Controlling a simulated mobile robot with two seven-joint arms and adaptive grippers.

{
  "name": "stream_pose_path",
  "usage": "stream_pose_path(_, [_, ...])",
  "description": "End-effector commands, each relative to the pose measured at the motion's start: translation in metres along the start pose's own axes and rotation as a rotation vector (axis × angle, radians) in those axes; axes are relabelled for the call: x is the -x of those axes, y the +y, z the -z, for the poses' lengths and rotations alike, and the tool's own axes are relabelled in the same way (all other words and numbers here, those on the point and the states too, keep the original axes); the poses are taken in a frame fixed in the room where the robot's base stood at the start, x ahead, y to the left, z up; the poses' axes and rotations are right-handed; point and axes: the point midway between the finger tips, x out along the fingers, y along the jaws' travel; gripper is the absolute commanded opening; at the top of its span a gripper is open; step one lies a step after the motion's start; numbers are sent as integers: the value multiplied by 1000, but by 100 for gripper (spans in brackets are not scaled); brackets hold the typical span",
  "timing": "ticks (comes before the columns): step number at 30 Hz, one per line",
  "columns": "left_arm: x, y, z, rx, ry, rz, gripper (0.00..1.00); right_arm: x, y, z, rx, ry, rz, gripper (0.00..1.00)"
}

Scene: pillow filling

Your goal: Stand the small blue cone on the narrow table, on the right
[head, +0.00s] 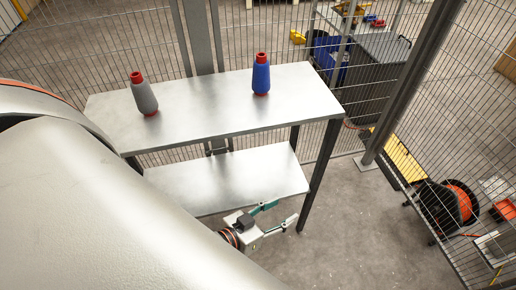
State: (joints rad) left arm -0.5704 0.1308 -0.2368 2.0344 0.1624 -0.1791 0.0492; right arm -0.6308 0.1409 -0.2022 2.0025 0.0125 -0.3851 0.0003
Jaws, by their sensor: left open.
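The small blue cone (261,78) with a red top and red base stands upright on the upper top of the narrow metal table (205,105), right of its middle and near the back edge. A grey cone (144,97) with a red top stands upright on the same top, to the left. My left gripper (279,214) is open and empty, low in front of the table near the right end of its lower shelf. It is well apart from both cones. My right gripper is not in view.
The table's lower shelf (230,180) is bare where it shows. A wire mesh fence stands behind and to the right. Beyond it are a dark grey bin (372,80) and an orange cable reel (447,207). The upper top's right end and front strip are clear.

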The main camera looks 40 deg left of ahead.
Motion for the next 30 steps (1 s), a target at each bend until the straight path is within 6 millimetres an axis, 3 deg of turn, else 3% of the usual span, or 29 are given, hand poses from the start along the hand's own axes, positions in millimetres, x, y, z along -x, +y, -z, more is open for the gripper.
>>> stream_pose_path(1, [8,-9,-28,-83,-81,20,45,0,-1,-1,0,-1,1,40])
stream_pose_path(3, [18,-21,-58,-182,-171,41,45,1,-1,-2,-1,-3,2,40])
stream_pose_path(8, [32,-35,-90,-292,-272,62,45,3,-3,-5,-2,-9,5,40])
stream_pose_path(17, [33,-36,-91,-301,-279,64,45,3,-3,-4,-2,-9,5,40])
stream_pose_path(24, [40,-28,-71,-280,-272,57,45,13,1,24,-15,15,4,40])
stream_pose_path(30, [42,-26,-76,-269,-279,54,45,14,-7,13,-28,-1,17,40])
